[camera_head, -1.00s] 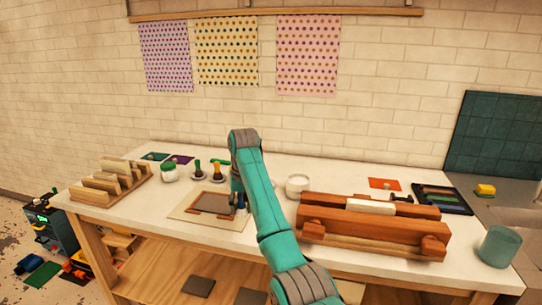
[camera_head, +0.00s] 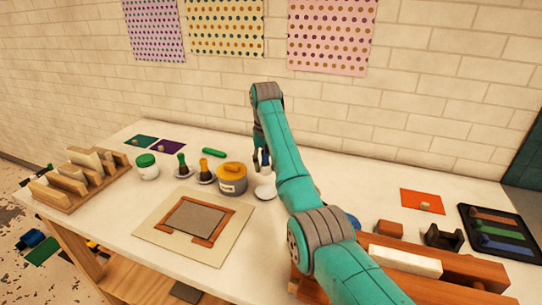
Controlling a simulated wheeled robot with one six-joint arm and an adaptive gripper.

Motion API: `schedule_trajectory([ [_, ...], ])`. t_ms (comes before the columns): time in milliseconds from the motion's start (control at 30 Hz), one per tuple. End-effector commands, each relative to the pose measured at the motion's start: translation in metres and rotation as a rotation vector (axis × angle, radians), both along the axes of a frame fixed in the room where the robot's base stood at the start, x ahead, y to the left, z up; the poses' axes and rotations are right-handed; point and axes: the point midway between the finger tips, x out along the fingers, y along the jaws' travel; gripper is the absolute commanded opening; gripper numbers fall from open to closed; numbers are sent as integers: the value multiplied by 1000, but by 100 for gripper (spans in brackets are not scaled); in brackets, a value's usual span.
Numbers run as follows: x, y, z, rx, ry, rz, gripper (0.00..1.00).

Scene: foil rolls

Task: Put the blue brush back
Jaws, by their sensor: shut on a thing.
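My gripper (camera_head: 262,161) is at the end of the teal arm, just above and behind a white saucer (camera_head: 265,192). It is shut on a small dark blue thing, which I take to be the blue brush; the fingers hide most of it. The saucer below looks empty. A green brush (camera_head: 183,163) and a yellow brush (camera_head: 205,169) stand upright on their own white saucers to the left. A yellow-orange pot (camera_head: 232,180) with a label stands between the yellow brush and the empty saucer.
A printing board (camera_head: 152,229) with a grey block lies in front. A green-lidded jar (camera_head: 147,168) and a wooden rack (camera_head: 70,197) stand left. A green roller (camera_head: 213,152) lies behind the brushes. Wooden blocks and a black tray (camera_head: 467,214) are right. My arm hides the table's middle.

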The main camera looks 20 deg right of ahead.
Motion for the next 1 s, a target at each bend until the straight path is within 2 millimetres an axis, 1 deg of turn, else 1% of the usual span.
schedule_trajectory([
  [267, -3, 1, -14, 0, 1, 0, 2],
  [700, -7, 2, -52, 0, 1, 0, 2],
  [1000, -9, 1, -72, 0, 1, 0, 2],
])
